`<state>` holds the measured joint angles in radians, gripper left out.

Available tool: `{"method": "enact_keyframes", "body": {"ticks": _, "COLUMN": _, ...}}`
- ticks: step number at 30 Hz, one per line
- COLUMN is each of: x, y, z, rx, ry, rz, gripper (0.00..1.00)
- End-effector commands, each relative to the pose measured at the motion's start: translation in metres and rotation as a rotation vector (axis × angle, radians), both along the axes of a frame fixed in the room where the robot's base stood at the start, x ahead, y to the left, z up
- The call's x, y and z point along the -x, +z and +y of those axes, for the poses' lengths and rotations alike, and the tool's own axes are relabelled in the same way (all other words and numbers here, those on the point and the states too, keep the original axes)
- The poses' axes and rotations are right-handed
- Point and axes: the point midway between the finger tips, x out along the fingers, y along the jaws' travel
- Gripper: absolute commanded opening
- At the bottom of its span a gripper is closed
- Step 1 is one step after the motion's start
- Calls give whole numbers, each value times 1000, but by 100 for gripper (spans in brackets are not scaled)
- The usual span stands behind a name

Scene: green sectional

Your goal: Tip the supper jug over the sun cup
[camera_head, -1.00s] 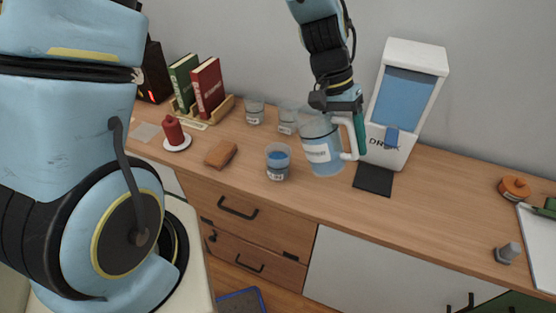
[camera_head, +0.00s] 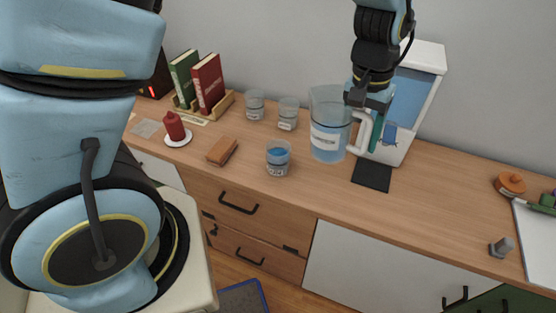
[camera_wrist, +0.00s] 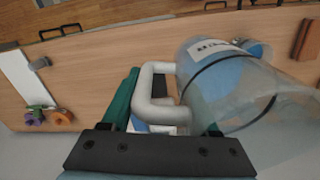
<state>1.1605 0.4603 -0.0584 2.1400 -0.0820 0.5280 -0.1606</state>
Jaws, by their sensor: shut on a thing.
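A clear jug (camera_head: 329,112) with blue liquid in its lower part and a white label is held up off the counter, roughly upright. My gripper (camera_head: 369,119) is shut on its white handle, at the jug's right side. The jug (camera_wrist: 228,88) and handle (camera_wrist: 150,95) also show in the wrist view. A small clear cup (camera_head: 278,159) holding blue liquid stands on the counter, left of and below the jug in the head view. Two more clear cups, one left (camera_head: 254,105) and one right (camera_head: 288,114), stand farther back. The labels are too small to read surely.
A white drink dispenser (camera_head: 425,60) stands behind my gripper, with a dark mat (camera_head: 372,174) before it. The counter right of the mat is mostly clear.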

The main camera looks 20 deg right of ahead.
Motion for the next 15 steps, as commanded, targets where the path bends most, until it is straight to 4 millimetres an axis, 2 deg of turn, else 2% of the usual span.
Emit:
{"method": "enact_keyframes", "body": {"ticks": 6, "x": 5, "y": 6, "z": -3, "rx": -38, "ry": -2, "rz": -60, "gripper": 0}}
{"method": "enact_keyframes", "body": {"ticks": 15, "x": 4, "y": 6, "z": -3, "rx": -41, "ry": 0, "rz": -63, "gripper": 0}}
